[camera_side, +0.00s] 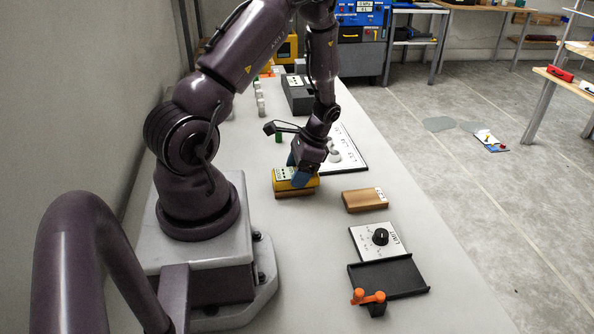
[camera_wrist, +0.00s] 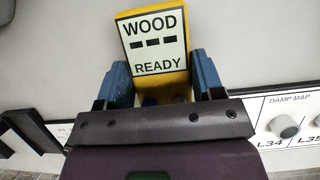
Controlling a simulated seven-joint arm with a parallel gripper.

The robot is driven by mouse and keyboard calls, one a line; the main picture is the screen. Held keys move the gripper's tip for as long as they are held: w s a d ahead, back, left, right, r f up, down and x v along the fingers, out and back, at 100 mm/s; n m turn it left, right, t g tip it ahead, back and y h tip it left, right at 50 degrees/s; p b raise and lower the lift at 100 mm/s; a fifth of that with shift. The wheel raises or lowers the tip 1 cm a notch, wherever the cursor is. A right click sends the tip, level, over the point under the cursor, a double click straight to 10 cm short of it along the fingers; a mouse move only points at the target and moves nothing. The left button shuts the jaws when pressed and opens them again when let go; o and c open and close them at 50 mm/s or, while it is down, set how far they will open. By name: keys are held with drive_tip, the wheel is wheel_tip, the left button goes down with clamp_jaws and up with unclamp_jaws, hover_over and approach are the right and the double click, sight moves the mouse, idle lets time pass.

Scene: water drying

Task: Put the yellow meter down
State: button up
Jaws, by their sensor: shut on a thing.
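The yellow meter (camera_side: 283,183) is between the blue fingers of my gripper (camera_side: 302,172), which is shut on it. In the wrist view the meter (camera_wrist: 181,78) lies between both fingers of the gripper (camera_wrist: 162,76), and its pale display reads "WOOD READY". In the side view a brown block (camera_side: 294,193) shows directly under the meter, low over the table. I cannot tell whether meter and block touch.
A second brown block (camera_side: 365,200) with a white label lies to the right. A dial panel (camera_side: 366,241), a black tray (camera_side: 404,275) and an orange-handled part (camera_side: 368,296) are nearer the camera. A "DAMP MAP" board (camera_wrist: 287,112) with round pieces lies beside the gripper. Bare table (camera_side: 310,235) is in front.

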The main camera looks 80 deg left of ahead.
drive_tip(key=shift+f, duration=0.15)
drive_tip(key=o, duration=1.2)
drive_tip(key=shift+c, duration=0.2)
drive_tip(key=v, duration=1.2)
drive_tip(key=w+d+r+t+y, duration=0.1)
drive_tip(key=w+d+r+t, duration=0.25)
drive_tip(key=d+r, duration=0.75)
drive_tip(key=s+d+r+t+h, duration=0.1)
drive_tip(key=s+d+r+t, duration=0.5)
drive_tip(key=s+d+r, duration=0.2)
drive_tip(key=shift+s+d+r, duration=0.2)
drive_tip(key=shift+d+r, duration=0.8)
drive_tip(key=shift+d, duration=1)
